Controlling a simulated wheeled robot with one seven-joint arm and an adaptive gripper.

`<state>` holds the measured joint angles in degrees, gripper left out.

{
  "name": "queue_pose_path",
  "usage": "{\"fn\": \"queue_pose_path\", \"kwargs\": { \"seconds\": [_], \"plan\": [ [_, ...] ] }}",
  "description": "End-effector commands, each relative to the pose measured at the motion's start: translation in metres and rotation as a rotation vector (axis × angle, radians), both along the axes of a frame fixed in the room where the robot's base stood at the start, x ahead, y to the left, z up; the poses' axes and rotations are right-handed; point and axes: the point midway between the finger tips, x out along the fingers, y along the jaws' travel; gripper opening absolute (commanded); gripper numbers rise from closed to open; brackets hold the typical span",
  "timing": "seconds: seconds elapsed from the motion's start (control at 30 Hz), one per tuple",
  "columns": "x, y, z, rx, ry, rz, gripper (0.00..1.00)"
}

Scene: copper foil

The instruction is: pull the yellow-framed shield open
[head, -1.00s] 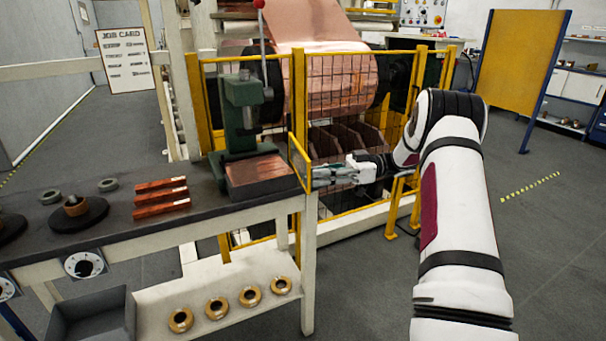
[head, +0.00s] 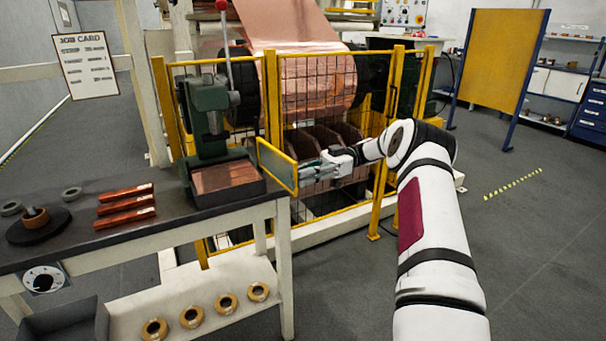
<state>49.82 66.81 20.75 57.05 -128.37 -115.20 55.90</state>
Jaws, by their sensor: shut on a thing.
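The yellow-framed shield (head: 277,152) is a small panel beside the green press (head: 208,112) at the right end of the dark bench. It stands upright and is seen at a slant, with its near edge to the right. My gripper (head: 303,178) is shut at the shield's right edge, reaching in from the right. The fingers are small in view, and the exact part they grip is hard to make out. A copper-topped block (head: 226,176) sits at the press's foot, left of the shield.
A yellow mesh fence (head: 330,105) stands behind the shield, with a large copper roll (head: 318,85) beyond it. Copper bars (head: 125,207) and a dark round stand (head: 38,230) are on the bench (head: 180,215). Open floor (head: 540,230) lies to the right.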

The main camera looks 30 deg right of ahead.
Motion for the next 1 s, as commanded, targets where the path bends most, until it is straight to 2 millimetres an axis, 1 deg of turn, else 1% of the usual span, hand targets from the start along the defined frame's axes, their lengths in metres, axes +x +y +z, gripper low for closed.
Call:
{"fn": "queue_pose_path", "kwargs": {
  "seconds": [0.1, 0.13, 0.2, 0.47, 0.57, 0.67, 1.0],
  "plan": [
    [0.0, -0.001, 0.001, 0.001, -0.002, -0.001, 0.0],
    [0.0, -0.001, 0.001, 0.001, -0.002, -0.001, 0.28],
    [0.0, -0.001, 0.001, 0.001, -0.002, -0.001, 0.42],
    [0.0, 0.0, 0.001, 0.0, -0.002, -0.002, 0.42],
    [0.0, 0.0, 0.004, 0.0, -0.003, -0.002, 0.42],
    [0.0, -0.001, 0.015, -0.001, -0.005, -0.003, 0.42],
    [0.0, -0.001, 0.076, -0.001, -0.006, -0.003, 0.42]
  ]
}}
